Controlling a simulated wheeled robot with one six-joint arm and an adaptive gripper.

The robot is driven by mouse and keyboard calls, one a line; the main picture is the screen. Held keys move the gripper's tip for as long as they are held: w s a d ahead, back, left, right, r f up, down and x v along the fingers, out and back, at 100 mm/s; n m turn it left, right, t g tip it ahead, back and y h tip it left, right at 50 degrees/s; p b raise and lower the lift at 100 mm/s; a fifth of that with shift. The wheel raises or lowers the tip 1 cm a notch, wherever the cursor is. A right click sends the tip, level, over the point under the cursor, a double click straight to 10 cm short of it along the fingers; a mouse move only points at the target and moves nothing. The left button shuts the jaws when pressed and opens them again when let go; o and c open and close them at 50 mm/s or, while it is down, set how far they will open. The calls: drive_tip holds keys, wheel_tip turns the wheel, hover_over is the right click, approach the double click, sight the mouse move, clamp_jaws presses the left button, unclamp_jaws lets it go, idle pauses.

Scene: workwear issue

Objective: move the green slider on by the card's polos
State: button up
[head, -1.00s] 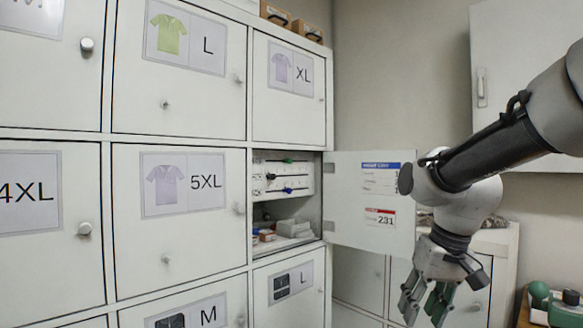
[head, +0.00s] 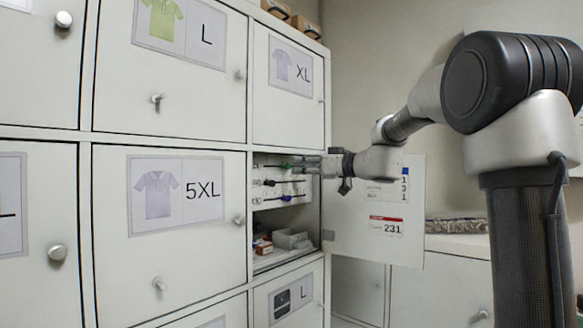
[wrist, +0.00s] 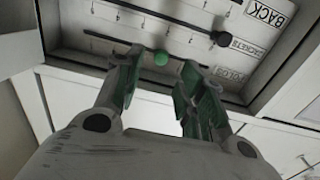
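My gripper (wrist: 161,66) is open in the wrist view, one finger on each side of the round green slider (wrist: 160,58). Small gaps show between knob and fingers. The slider is in the row by the label reading POLOS (wrist: 231,74). In the head view my gripper (head: 296,167) reaches into the open locker from the right and largely hides the green slider. The card (head: 388,225) is on the open door's inner face. Its upper part is partly covered by my arm and its polos figure is too small to read surely; 231 shows lower down.
A black slider (wrist: 222,38) sits on the JACKETS row beside the green one. A blue slider (head: 287,198) sits lower on the board. Small boxes (head: 290,239) lie on the locker floor. The open door (head: 345,235) stands close to my arm.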

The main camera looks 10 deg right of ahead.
sight(290, 166)
drive_tip(key=x, duration=0.5)
drive_tip(key=shift+w+a, duration=0.15)
clamp_jaws()
